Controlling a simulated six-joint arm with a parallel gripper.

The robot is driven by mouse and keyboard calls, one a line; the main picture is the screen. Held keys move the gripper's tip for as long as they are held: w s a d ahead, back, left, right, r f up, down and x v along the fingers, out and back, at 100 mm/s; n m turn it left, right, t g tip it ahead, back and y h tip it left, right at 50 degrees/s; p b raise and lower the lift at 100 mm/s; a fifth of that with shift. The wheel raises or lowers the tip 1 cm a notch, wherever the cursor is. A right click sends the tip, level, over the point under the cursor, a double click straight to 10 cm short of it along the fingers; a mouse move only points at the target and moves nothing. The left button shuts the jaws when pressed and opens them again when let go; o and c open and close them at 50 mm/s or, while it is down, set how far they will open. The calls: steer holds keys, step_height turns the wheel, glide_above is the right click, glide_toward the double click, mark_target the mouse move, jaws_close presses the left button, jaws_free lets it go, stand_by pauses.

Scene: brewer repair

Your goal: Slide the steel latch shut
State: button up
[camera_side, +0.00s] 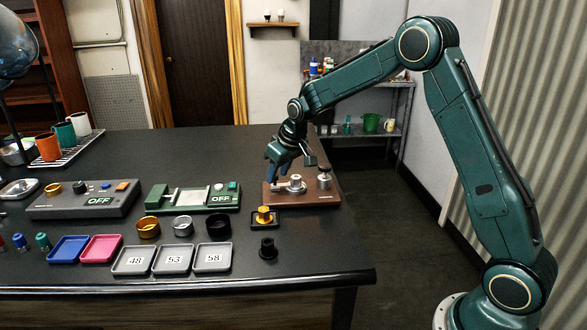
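A brown wooden board (308,200) lies near the right edge of the dark table. It carries small steel parts, among them a low piece with a round knob (295,184) and an upright steel post (324,181). These parts are too small for me to tell which is the latch, or whether it is shut. My gripper (291,166) points down just above the left part of the board. Its two fingers look spread apart, with nothing visible held between them. I cannot tell whether a fingertip touches the steel.
A green device (192,198) marked OFF lies left of the board, with a grey OFF panel (85,199) farther left. Numbered trays (172,260) line the front.

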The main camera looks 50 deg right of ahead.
steer(key=shift+r, duration=0.15)
steer(key=v, duration=1.3)
steer(key=shift+s+r, duration=0.2)
steer(key=s+a+r, duration=0.3)
steer(key=s, duration=0.5)
steer(key=s+a+r, duration=0.2)
steer(key=s+a, duration=0.1)
steer(key=s, duration=0.5)
steer(key=s+a+f, duration=0.1)
steer(key=s+f, duration=0.1)
steer(key=s, duration=0.6)
steer(key=s+a+f+t, duration=0.1)
steer(key=s, duration=0.7)
steer(key=shift+s+a+f, duration=0.25)
steer(key=shift+a+f, duration=0.1)
steer(key=shift+f, duration=0.05)
